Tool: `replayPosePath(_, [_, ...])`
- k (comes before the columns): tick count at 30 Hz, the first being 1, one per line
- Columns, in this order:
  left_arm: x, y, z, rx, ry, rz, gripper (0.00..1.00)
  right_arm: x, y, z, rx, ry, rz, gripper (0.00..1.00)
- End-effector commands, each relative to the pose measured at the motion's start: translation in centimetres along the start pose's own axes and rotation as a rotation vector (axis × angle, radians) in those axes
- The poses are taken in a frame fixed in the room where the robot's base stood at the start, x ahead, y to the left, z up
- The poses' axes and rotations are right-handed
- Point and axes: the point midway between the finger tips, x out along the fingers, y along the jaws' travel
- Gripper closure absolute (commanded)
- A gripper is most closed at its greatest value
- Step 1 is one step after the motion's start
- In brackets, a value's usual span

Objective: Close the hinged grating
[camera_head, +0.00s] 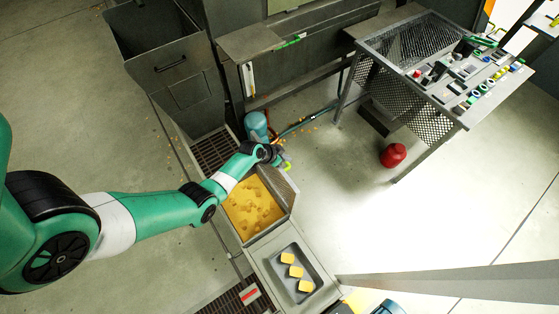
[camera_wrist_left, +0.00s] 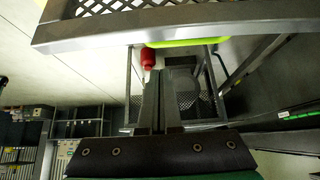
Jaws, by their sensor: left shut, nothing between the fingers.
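The hinged grating (camera_wrist_left: 110,32) shows in the left wrist view as a grey metal frame with mesh across the top. A yellow-green handle (camera_wrist_left: 190,42) lies along its edge; it also shows in the head view (camera_head: 287,166). The grating's mesh is hard to make out in the head view. Below it is an open trough of yellow material (camera_head: 252,208). My left gripper (camera_head: 279,160) is at the trough's far end, close to the handle. Its fingers (camera_wrist_left: 162,72) are shut and empty, pointing toward the frame; contact cannot be told. My right gripper is not in view.
A tray (camera_head: 308,262) with yellow blocks adjoins the trough. A grey bin (camera_head: 187,92) and bench (camera_head: 300,78) stand behind. A mesh-sided table (camera_head: 462,124) with small items is at right, a red container (camera_head: 393,155) near it. The floor right of the trough is clear.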

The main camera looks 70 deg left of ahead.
Motion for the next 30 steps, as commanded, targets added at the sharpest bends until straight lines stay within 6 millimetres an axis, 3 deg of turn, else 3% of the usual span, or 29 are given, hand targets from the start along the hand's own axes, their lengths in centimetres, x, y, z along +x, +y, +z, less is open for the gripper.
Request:
replayPosePath(1, [1.9, 0.0, 0.4, 0.001, 0.000, 0.002, 1.00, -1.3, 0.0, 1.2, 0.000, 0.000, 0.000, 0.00])
replayPosePath(3, [3.3, 0.0, 0.5, 0.001, -0.001, 0.001, 1.00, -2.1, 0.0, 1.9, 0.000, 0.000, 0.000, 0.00])
replayPosePath(6, [1.0, 0.0, 1.2, -0.003, -0.002, -0.001, 1.00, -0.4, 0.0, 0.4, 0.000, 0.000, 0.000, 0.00])
replayPosePath(12, [0.0, 0.0, 2.8, -0.001, 0.001, -0.001, 1.00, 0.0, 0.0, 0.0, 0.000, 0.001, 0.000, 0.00])
replayPosePath(30, [0.8, 0.9, 2.6, 0.016, 0.031, 0.011, 1.00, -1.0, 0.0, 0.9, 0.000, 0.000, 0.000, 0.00])
